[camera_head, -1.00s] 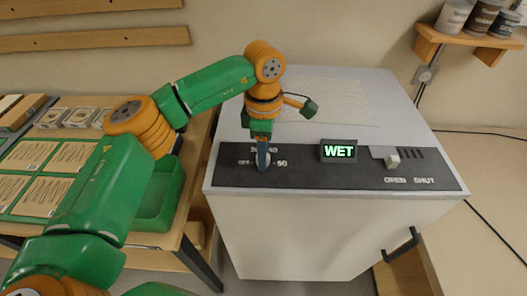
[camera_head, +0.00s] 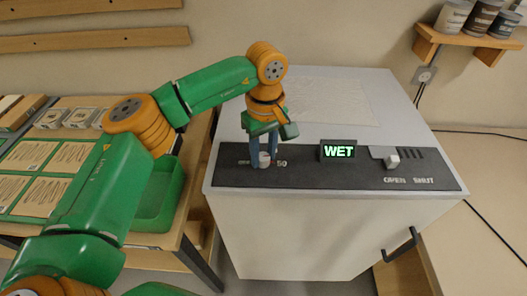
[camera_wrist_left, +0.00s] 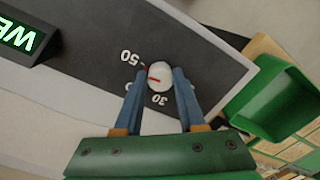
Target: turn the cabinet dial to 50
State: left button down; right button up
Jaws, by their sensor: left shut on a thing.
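The white cabinet dial (camera_head: 265,160) sits on the dark panel at the left front of the cabinet top. My left gripper (camera_head: 264,161) points down over it, with one blue finger on each side, shut on the dial. In the left wrist view, the dial (camera_wrist_left: 160,74) sits between the tips of my left gripper (camera_wrist_left: 160,82). A red line shows on the dial and a small red mark beside it, towards the 50. The number 50 (camera_wrist_left: 132,58) is clear of the fingers, and 30 shows between them. Another number is partly hidden by a finger. My right gripper is not in view.
A display (camera_head: 338,151) reading WET and a slider (camera_head: 391,160) marked OPEN and SHUT are right of the dial. The cabinet (camera_head: 305,232) has a dark front handle (camera_head: 401,245). A green bin (camera_head: 160,201) stands on the bench to the left.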

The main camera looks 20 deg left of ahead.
aim_at(264, 156)
pick_arm(q)
jog(key=shift+m, duration=0.6)
jog(key=c, duration=0.5)
grip_release()
jog(key=shift+r, duration=0.25)
notch_tip(264, 156, up, 7)
jog(key=shift+d+f+b, duration=0.1)
jog(key=shift+f+b, duration=0.05)
jog(key=shift+b, duration=0.4)
